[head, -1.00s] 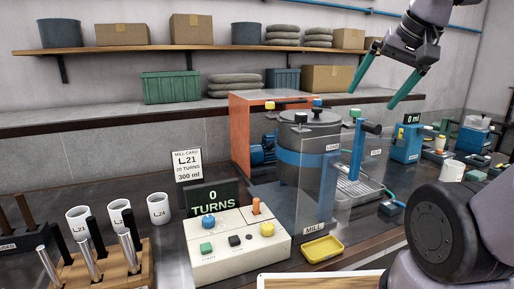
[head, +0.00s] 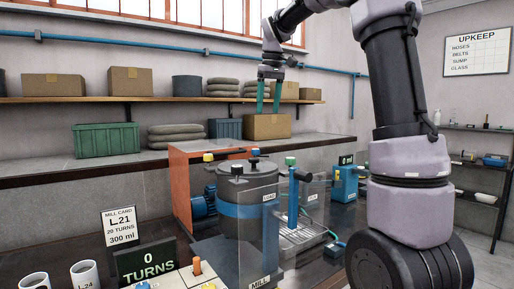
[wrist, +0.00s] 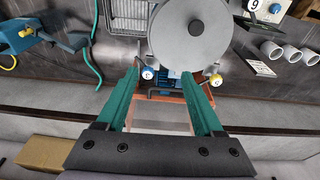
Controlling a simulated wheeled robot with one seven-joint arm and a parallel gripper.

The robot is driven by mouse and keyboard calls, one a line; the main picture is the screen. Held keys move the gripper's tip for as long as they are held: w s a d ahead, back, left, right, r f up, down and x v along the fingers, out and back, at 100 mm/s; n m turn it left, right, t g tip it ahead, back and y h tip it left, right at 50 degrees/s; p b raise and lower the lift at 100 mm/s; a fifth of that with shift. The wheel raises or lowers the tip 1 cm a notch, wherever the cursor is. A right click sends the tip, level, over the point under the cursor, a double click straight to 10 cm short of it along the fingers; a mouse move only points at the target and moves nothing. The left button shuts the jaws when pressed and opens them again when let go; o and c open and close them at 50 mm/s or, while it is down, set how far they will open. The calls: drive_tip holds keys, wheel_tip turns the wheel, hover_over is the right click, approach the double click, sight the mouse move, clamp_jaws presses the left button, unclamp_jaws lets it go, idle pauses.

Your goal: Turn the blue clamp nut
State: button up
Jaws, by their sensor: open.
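The mill is a grey drum with a blue band (head: 243,212), standing behind clear panels. The blue clamp nut (head: 254,151) is small at the back right of its lid. In the wrist view the blue nut (wrist: 148,73) shows just inside the left fingertip, farther below. A yellow nut (head: 208,157) is at the lid's back left and also shows in the wrist view (wrist: 215,80). My gripper (head: 268,108) is open and empty, with green fingers pointing down. It is above the mill, clear of the nut. In the wrist view my gripper (wrist: 160,75) spreads both fingers.
An orange panel (head: 181,195) stands at the mill's left back. Behind are a shelf (head: 60,99) and a ledge (head: 40,173) with boxes, sacks and crates. The turns display (head: 146,259) reads 0.

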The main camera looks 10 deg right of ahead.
drive_tip(key=w+a+f+n+g, duration=0.1)
drive_tip(key=w+f, duration=0.1)
drive_tip(key=w, duration=0.4)
drive_tip(key=w+a+f+n+g, duration=0.1)
drive_tip(key=w+f+n, duration=0.15)
drive_tip(key=w, duration=0.25)
drive_tip(key=shift+m, duration=0.35)
wheel_tip(320, 180, down, 11)
drive_tip(key=shift+w+d+r, duration=0.1)
drive_tip(key=shift+w, duration=0.05)
drive_tip(key=shift+h, duration=0.3)
drive_tip(key=shift+c, duration=0.3)
clamp_jaws()
